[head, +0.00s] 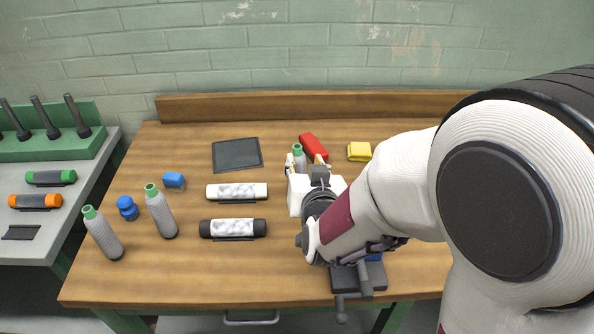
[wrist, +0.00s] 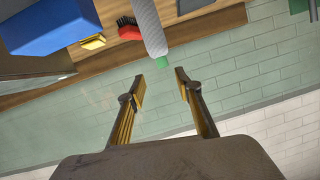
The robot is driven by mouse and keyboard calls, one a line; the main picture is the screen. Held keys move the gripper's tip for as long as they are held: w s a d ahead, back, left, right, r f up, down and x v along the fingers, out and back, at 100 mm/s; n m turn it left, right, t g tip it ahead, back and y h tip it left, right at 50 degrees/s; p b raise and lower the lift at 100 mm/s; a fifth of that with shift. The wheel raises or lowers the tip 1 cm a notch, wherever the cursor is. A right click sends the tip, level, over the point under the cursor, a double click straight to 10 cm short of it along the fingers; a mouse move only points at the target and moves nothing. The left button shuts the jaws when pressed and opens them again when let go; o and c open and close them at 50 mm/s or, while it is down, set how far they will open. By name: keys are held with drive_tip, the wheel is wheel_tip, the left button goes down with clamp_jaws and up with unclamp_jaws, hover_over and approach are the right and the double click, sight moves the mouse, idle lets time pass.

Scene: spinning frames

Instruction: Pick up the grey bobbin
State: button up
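Grey bobbins with green tops stand upright on the wooden bench. One (head: 102,235) is at the front left, and a second (head: 161,212) stands to its right, slightly farther back. A third (head: 299,158) stands farther back by my gripper (head: 305,164), its lower part hidden. In the wrist view a grey bobbin (wrist: 148,28) has its green end just beyond the gap between my fingertips (wrist: 160,84). My gripper is open and empty, with the fingers apart and wall visible between them.
A red brush (head: 313,146) and yellow block (head: 359,151) lie behind. A dark mat (head: 237,154), white roll (head: 237,192), black roll (head: 233,228) and blue items (head: 128,208) are left. A blue box (wrist: 50,22) shows in the wrist view. A wooden ledge (head: 300,104) edges the back.

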sight(294, 150)
drive_tip(key=a+f+t, duration=0.1)
drive_tip(key=w+a+f+t+h, duration=0.1)
drive_tip(key=t, duration=0.1)
drive_tip(key=shift+f+n+t, duration=0.2)
drive_tip(key=shift+n+t, duration=0.1)
idle(0.3)
drive_tip(key=shift+w, duration=1.25)
drive_tip(key=shift+w, duration=0.1)
